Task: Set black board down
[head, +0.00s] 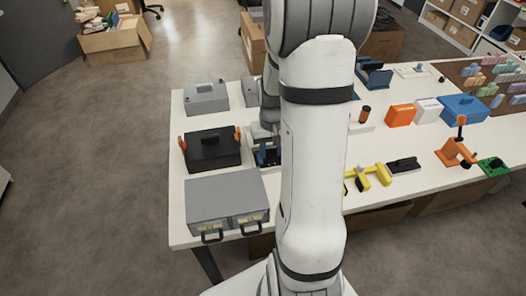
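My gripper (266,154) is low over the white table (228,128), left of my white arm link, which hides much of that area. Dark and blue parts show around the gripper's end, but I cannot tell finger from object there. I cannot tell whether it is open, shut or holding anything. No black board can be made out for sure. A flat black piece (403,165) lies on the table right of the yellow tools; it is too small to identify.
At left stand a grey case (206,98), a black toolbox (212,149) with orange sides and a grey drawer box (225,198). Right are yellow tools (369,177), an orange box (401,115), a blue box (464,107), an orange clamp (456,152) and a green board (494,166).

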